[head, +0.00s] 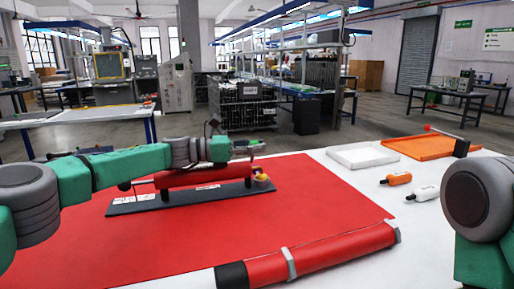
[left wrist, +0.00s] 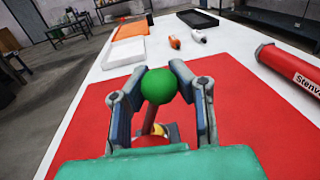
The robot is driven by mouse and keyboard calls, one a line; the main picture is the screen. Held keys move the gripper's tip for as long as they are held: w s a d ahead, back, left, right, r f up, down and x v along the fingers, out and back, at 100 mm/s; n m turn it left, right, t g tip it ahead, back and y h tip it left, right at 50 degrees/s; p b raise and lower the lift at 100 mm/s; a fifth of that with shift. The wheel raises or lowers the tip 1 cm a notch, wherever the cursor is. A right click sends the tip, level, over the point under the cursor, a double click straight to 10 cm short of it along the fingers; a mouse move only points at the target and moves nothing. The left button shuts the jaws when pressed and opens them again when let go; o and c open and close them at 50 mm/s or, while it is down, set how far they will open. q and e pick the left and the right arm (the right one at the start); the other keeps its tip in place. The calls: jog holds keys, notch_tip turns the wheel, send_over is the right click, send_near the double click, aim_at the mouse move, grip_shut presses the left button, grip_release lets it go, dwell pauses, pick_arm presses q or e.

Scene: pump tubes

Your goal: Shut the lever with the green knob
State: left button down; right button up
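The green knob (left wrist: 158,86) tops a reddish-brown lever (left wrist: 149,121) in the left wrist view. My left gripper (left wrist: 159,70) is open, with one finger on each side of the knob. I cannot tell whether either finger touches it. In the head view my left gripper (head: 243,149) is above the right end of a red pump tube (head: 190,177). The tube is mounted on a dark base plate (head: 150,205). The knob cannot be made out in the head view. My right gripper is out of view; only part of my right arm shows at the right edge.
A second red tube (head: 325,252) lies at the front of the red mat (head: 130,245). An orange bottle (head: 397,179) and a white bottle (head: 423,193) lie at the right. A white tray (head: 362,156) and an orange tray (head: 425,148) are behind them.

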aim_at(251, 160)
pick_arm(q)
jog(key=shift+w+a, duration=0.1)
jog(key=shift+a, duration=0.15)
jog(key=a+n+p, duration=0.1)
jog(key=p, duration=0.2)
jog(key=shift+w+r+n, duration=0.3)
jog(key=shift+w+r, duration=0.05)
jog(key=shift+w+a+n, duration=0.1)
jog(key=shift+w+n, duration=0.2)
jog(key=shift+n, duration=0.3)
jog(key=shift+w+a+f+n+b, duration=0.1)
jog(key=shift+w+f+n+b, duration=0.15)
jog(key=shift+n+b, duration=0.25)
jog(key=shift+w+f+n+b, duration=0.1)
jog(key=shift+w+n+b, duration=0.2)
jog(key=shift+n+b, duration=0.15)
jog(key=shift+w+n+t+b, duration=0.1)
jog(key=shift+n+t+b, duration=0.2)
jog(key=shift+n, duration=0.05)
jog(key=shift+w+r, duration=0.1)
jog(key=shift+r, duration=0.1)
jog(key=c, duration=1.2)
grip_release()
